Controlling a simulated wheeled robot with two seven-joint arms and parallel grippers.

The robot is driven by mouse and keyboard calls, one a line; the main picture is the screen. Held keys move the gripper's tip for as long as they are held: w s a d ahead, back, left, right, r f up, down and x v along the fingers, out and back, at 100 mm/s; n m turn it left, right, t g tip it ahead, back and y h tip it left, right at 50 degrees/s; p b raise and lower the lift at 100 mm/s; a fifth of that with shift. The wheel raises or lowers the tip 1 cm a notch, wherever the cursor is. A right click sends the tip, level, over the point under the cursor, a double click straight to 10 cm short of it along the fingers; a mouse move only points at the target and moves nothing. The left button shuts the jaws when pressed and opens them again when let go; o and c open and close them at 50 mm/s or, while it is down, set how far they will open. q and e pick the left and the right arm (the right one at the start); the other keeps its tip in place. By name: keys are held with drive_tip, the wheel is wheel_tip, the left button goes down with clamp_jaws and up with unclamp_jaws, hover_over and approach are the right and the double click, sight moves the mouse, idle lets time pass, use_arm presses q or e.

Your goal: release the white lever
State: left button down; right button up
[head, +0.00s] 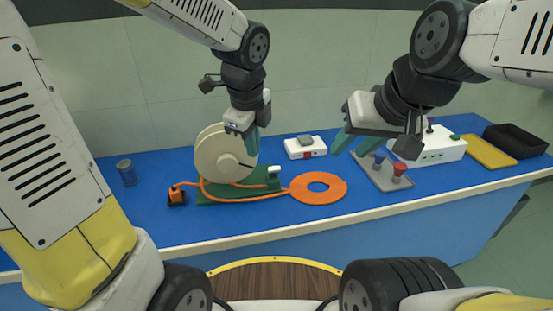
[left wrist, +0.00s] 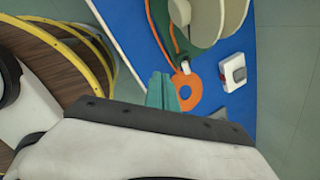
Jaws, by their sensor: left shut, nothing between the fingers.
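The white lever (head: 274,170) sits at the right end of the green base (head: 240,190) that carries the cream reel. It also shows in the left wrist view (left wrist: 185,68), just beyond my fingertips. My left gripper (head: 251,150) has its teal fingers together with nothing between them. It hangs in front of the reel's upper right side, above and left of the lever, apart from it. In the left wrist view its fingers (left wrist: 162,80) point toward the green base. My right gripper (head: 348,148) has its fingers spread and is empty, above the bench right of the lever.
The cream reel (head: 215,160) stands beside the lever. An orange flat ring (head: 300,190) lies to its right, joined to an orange cable. A white box (head: 305,148) stands behind. A grey plate with knobs (head: 372,178) lies below my right gripper. The blue front strip is clear.

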sight(274, 172)
use_arm(q)
drive_tip(key=w+d+f+m, duration=0.3)
drive_tip(key=d+f+m, duration=0.3)
drive_tip(key=m, duration=0.4)
drive_tip(key=shift+d+g+y, duration=0.3)
drive_tip(key=shift+d+g, duration=0.1)
drive_tip(key=shift+d, duration=0.05)
drive_tip(key=f, duration=0.3)
drive_tip(key=w+f, duration=0.1)
drive_tip(key=f, duration=0.5)
drive_tip(key=shift+w+a+f, duration=0.2)
drive_tip(key=shift+w+f, duration=0.05)
drive_tip(key=shift+w+a+r, duration=0.15)
drive_tip(key=shift+w+r, duration=0.15)
drive_tip(key=shift+w, duration=0.3)
drive_tip(key=shift+w+a+r, duration=0.1)
drive_tip(key=shift+w+r, duration=0.2)
drive_tip(key=shift+w, duration=0.3)
drive_tip(key=shift+w+a+r, duration=0.15)
drive_tip(key=shift+w+r, duration=0.15)
drive_tip(key=shift+w, duration=0.3)
